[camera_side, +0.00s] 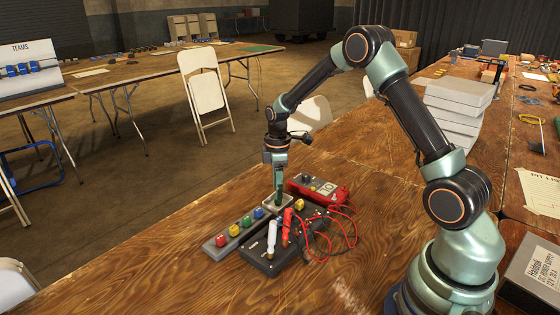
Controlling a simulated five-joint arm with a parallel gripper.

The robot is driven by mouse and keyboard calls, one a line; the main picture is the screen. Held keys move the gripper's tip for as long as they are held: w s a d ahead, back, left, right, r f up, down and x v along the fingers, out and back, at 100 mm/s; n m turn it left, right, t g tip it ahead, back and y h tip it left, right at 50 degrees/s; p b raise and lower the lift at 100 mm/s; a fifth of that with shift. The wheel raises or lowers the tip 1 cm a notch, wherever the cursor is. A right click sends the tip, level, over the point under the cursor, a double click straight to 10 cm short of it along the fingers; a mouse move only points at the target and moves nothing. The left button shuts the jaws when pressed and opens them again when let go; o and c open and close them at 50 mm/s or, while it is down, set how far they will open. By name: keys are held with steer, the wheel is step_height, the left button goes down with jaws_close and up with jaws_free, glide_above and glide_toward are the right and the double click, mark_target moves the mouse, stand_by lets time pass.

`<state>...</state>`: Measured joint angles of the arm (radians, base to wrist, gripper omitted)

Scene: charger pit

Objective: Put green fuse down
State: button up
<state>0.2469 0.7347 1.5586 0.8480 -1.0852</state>
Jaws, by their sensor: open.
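My gripper (278,190) points straight down over a small pale tray (270,206), with its jaws open. A narrow dark green piece, which looks like the green fuse (279,196), stands upright at the jaw tips, over or in the tray. I cannot tell whether it touches the tray floor. A grey strip (212,247) to the left carries a row of coloured pieces: red (221,240), yellow (234,230), green (247,221) and blue (258,212).
A black box (265,262) with a white probe (271,236) and a red probe (287,224) stands in front of the tray. The wooden table is clear at the front left.

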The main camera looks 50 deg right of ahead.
step_height(320, 180, up, 11)
steer(key=s+a+r+m+t, duration=0.3)
steer(key=s+a+r+m, duration=0.1)
steer(key=s+a+r, duration=0.4)
steer(key=s+a+r+m+t, duration=0.1)
steer(key=s+a+m+t, duration=0.1)
steer(key=s+m, duration=0.3)
steer(key=s+a, duration=0.1)
steer(key=s, duration=0.3)
steer(key=shift+s+a+r+m+t, duration=0.2)
steer(key=shift+a+r+m+t, duration=0.1)
